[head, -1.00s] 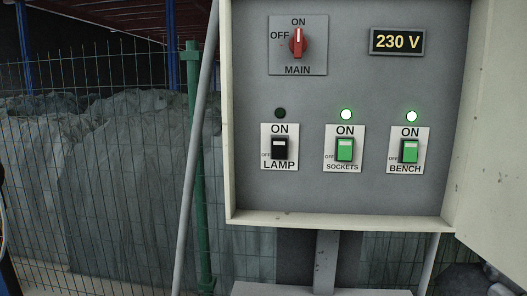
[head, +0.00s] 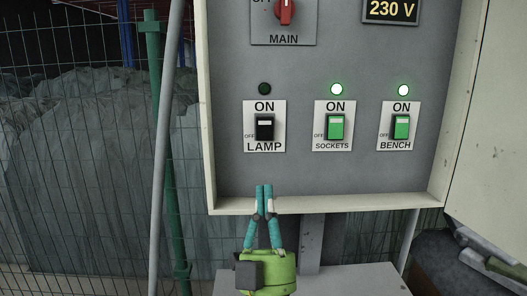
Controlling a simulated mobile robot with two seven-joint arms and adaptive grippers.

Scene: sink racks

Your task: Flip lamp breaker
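The lamp breaker (head: 264,128) is a black switch on a white plate marked ON, OFF and LAMP, at the left of the lower row in the open electrical box. The lamp indicator (head: 264,89) above it is dark. My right gripper (head: 264,187) points up from the bottom of the head view, in front of the box's lower rim and below the lamp breaker. Its teal fingers are together with nothing between them. It appears apart from the breaker. My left gripper is not in view.
The sockets breaker (head: 336,128) and bench breaker (head: 401,127) are green with lit lamps. The red main switch (head: 285,11) and the 230 V display (head: 391,10) are above. The box's lower rim (head: 330,203) juts out. The open door (head: 495,150) is at the right.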

